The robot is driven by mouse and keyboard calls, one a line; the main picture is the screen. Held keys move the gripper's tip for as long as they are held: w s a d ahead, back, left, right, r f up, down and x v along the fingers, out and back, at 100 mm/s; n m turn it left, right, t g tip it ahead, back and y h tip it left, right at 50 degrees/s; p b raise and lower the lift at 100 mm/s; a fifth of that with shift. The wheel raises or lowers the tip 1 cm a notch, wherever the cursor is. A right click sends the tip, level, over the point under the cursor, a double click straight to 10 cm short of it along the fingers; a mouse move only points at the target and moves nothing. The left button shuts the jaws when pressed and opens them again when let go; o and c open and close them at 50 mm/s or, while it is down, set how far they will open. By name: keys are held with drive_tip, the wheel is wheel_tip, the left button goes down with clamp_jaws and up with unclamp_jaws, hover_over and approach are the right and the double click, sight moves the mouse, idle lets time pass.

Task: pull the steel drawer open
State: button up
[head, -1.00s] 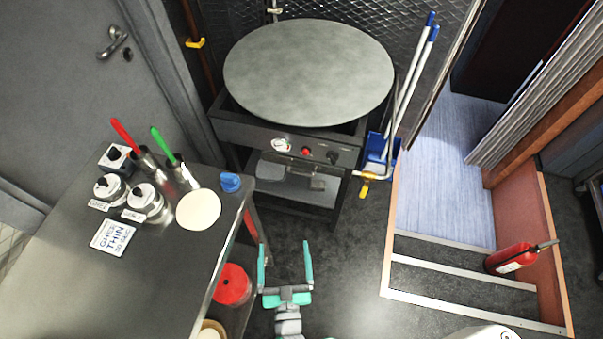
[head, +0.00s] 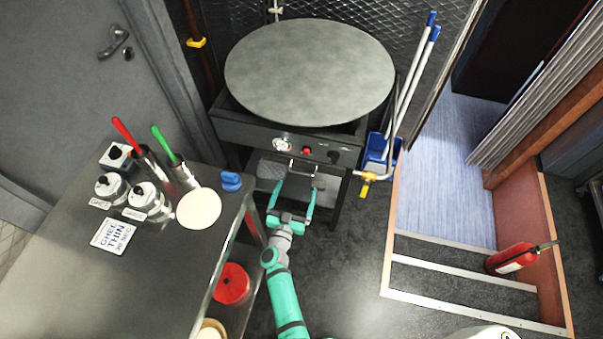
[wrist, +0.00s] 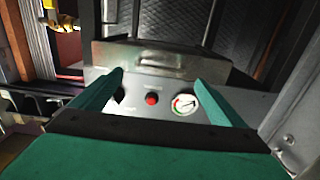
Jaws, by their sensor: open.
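The steel drawer (wrist: 205,64) sits under the griddle's control panel, and its front looks closed. Its bar handle (wrist: 155,64) shows across the middle of the front in the wrist view. In the head view the handle (head: 303,162) shows just below the panel. My gripper (head: 298,177) is open and empty, with its fingers pointing at the drawer and its tips close to the handle. In the wrist view the two green fingertips (wrist: 158,79) stand to either side of the handle's span. Whether they touch it I cannot tell.
The round griddle (head: 310,72) stands above a control panel (head: 245,129) with a gauge, red button and knob. A steel counter (head: 130,275) with jars is at left. The floor before the steps is clear.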

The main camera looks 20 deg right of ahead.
sight(302, 173)
drive_tip(key=x, duration=0.8)
drive_tip(key=shift+w+d, duration=0.1)
drive_tip(key=shift+w, duration=0.15)
drive_tip(key=shift+s+d, duration=0.15)
drive_tip(key=shift+c, duration=0.2)
drive_tip(key=c, duration=1.1)
drive_tip(key=shift+c, duration=0.3)
